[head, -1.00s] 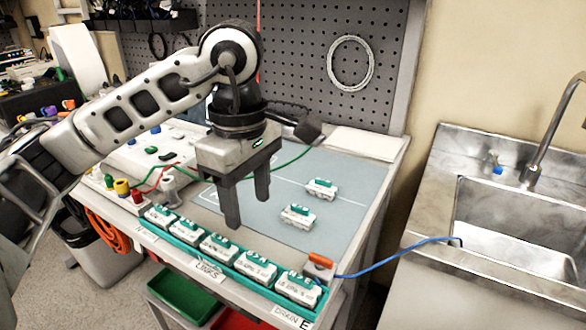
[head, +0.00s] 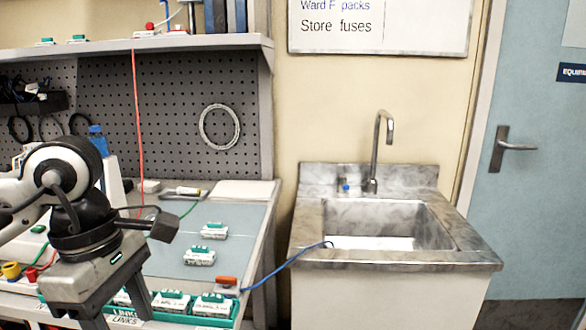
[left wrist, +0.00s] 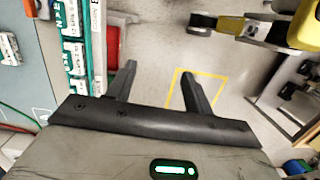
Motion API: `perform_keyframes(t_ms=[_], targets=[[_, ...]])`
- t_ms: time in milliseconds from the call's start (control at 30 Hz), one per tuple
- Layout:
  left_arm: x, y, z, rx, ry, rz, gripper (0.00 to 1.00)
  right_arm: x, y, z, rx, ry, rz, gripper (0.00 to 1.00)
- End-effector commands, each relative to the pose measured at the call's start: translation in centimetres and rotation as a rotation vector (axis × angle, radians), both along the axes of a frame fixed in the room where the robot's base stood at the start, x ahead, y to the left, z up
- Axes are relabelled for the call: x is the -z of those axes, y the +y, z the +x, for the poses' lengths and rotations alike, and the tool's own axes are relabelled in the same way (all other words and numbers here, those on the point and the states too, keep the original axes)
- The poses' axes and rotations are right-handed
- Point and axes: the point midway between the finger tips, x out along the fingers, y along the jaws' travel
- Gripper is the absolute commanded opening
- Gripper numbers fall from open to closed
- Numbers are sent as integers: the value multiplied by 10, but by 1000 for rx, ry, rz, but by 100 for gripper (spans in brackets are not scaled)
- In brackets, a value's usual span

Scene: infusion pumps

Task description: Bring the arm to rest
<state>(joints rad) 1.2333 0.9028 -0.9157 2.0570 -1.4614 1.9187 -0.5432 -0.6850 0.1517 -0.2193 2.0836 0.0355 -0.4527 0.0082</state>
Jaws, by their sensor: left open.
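My left arm comes in from the left edge of the head view, and its gripper (head: 114,306) hangs low at the bottom left. The fingers are apart with nothing between them; their tips run toward the lower frame edge. In the left wrist view the open gripper (left wrist: 158,74) points over bare floor, just off the bench's edge. The teal tray (head: 240,311) with white, green-topped modules is beside it, partly hidden behind the gripper in the head view. My right gripper is not in view.
Two green-topped modules (head: 199,257) (head: 214,231) lie on the grey bench mat (head: 168,251). A blue cable (head: 275,270) runs from an orange-topped block (head: 226,281) to the steel sink (head: 398,219). The left wrist view shows a red bin (left wrist: 112,48) and a yellow floor square (left wrist: 207,76).

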Motion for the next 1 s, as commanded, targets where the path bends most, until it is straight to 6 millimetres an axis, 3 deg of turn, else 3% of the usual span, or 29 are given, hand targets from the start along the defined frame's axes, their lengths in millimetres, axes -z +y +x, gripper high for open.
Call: perform_keyframes(t_ms=[200, 367, 533, 633, 733, 800, 867, 967, 1000], targets=[[20, -56, -21, 15, 136, -248, 52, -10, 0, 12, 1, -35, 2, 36], [24, -108, -44, -18, 301, -510, 52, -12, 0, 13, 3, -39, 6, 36], [3, -170, -70, -163, 609, -913, 52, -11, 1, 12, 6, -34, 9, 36], [-25, -196, -67, -368, 883, -1211, 52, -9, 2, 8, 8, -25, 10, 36], [-42, -198, -40, -655, 1180, -1478, 52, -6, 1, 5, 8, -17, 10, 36], [-38, -187, -13, -900, 1391, -1631, 52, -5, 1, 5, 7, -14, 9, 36], [-21, -171, 12, -1140, 1570, -1738, 52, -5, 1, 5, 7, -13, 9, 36], [37, -138, 41, -1597, 1853, -1846, 52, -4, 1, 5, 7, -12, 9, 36], [65, -125, 46, 1683, -1844, 1764, 52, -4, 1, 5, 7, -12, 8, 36]])
